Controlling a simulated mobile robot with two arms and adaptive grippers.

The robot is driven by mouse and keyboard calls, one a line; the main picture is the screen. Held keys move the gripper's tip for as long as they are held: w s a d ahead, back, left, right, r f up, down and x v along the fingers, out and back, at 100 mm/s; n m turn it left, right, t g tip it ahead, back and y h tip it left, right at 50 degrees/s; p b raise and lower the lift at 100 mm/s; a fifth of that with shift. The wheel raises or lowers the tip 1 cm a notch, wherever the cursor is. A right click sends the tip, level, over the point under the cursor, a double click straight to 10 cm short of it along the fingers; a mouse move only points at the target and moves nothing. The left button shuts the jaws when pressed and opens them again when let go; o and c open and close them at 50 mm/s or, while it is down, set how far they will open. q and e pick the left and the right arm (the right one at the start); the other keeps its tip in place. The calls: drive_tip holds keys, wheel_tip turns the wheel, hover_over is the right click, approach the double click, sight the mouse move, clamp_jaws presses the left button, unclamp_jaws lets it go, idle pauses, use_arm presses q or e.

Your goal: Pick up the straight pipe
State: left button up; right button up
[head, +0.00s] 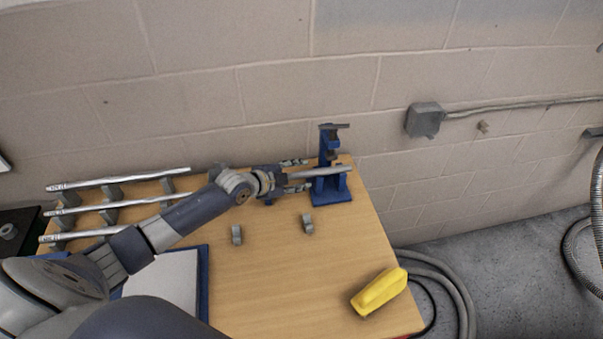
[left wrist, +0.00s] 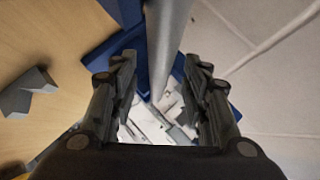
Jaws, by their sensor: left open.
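A straight, silvery pipe (head: 325,172) lies across the blue stand (head: 330,187) at the back right of the table. My left gripper (head: 290,177) is at the pipe's left part, just left of the stand. In the left wrist view the jaws (left wrist: 160,62) are open, with the pipe (left wrist: 165,40) running between them in the picture. Both fingers look apart from the pipe, and I cannot tell the depth between them. Several more straight pipes (head: 130,178) lie on grey supports at the left, partly hidden by my left arm. My right gripper is not in view.
Two small grey holders (head: 237,235) stand empty on the wooden table (head: 270,275). A yellow object (head: 380,292) lies at the right front corner. A block wall (head: 200,70) rises close behind the table. The table's middle front is clear.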

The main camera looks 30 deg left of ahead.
use_arm(q)
clamp_jaws()
drive_tip(key=shift+r, duration=0.1)
